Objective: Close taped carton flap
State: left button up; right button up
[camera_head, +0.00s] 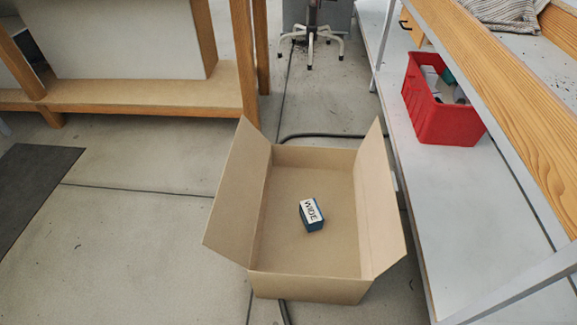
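An open cardboard carton (308,287) stands on the floor in the middle of the head view. Its left flap (238,195) is up and leans outward to the left. Its right flap (380,205) is up and leans outward to the right. No flaps stand up at the near and far ends. I cannot make out tape on the flaps. Neither of my grippers is in view.
A grey bench shelf (455,220) with a red bin (445,115) runs close along the carton's right. A wooden-framed bench (140,95) stands behind left. A dark cable (325,135) passes behind the carton. A chair base (311,38) stands farther back. Floor left of the carton is clear, up to a dark mat (35,185).

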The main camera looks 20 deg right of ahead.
aim_at(388, 243)
jog(key=i+j+z, duration=0.1)
jog(key=z, duration=1.35)
